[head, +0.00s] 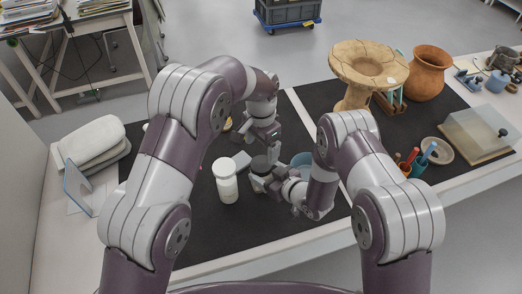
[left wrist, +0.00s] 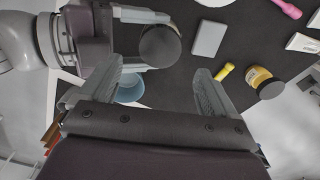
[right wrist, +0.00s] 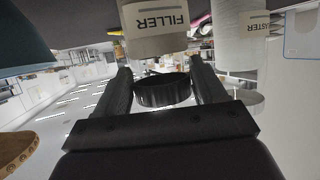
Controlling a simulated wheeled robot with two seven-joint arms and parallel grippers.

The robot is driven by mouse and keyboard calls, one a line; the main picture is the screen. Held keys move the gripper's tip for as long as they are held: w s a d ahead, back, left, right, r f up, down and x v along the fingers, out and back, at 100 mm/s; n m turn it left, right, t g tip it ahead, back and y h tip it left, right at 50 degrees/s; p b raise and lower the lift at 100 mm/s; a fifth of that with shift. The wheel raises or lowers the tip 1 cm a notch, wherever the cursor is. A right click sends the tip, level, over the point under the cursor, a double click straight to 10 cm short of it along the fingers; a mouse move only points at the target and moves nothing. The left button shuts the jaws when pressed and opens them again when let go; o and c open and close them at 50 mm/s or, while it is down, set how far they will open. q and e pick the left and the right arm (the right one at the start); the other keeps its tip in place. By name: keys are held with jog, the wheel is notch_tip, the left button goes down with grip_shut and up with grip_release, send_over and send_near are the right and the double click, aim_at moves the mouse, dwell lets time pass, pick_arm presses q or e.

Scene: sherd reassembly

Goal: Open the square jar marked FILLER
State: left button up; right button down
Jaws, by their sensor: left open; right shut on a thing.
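The jar marked FILLER (right wrist: 155,30) shows upside down at the top of the right wrist view, with a pale body and beige label. Its dark round lid (right wrist: 163,91) sits between the fingers of my right gripper (right wrist: 163,80), which is shut on it; a narrow gap seems to show between lid and jar. In the left wrist view the lid (left wrist: 160,46) is seen from above, with a pale rim of the jar just behind it. My left gripper (left wrist: 160,85) is open and empty above, its fingers pointing toward the lid. In the head view my arms partly hide the jar.
A white PLASTER jar (head: 227,182) stands close by on the dark mat. A blue bowl (left wrist: 130,90), grey block (left wrist: 208,39), yellow marker (left wrist: 225,72) and small yellow-labelled jar (left wrist: 262,80) lie near. A pedestal vessel (head: 365,65) and orange pot (head: 428,72) stand at the right.

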aim_at(261, 164)
pick_arm(q)
notch_tip(261, 164, down, 8)
jog(key=shift+r, duration=0.25)
pick_arm(e)
jog(key=shift+s+f, duration=0.15)
jog(key=shift+f, duration=0.05)
pick_arm(q)
jog(key=c, duration=1.1)
jog(key=n, duration=0.3)
jog(key=shift+n, duration=0.3)
jog(key=shift+c, duration=0.2)
jog(key=o, duration=1.2)
jog(key=shift+c, duration=0.2)
jog(key=shift+r, duration=0.1)
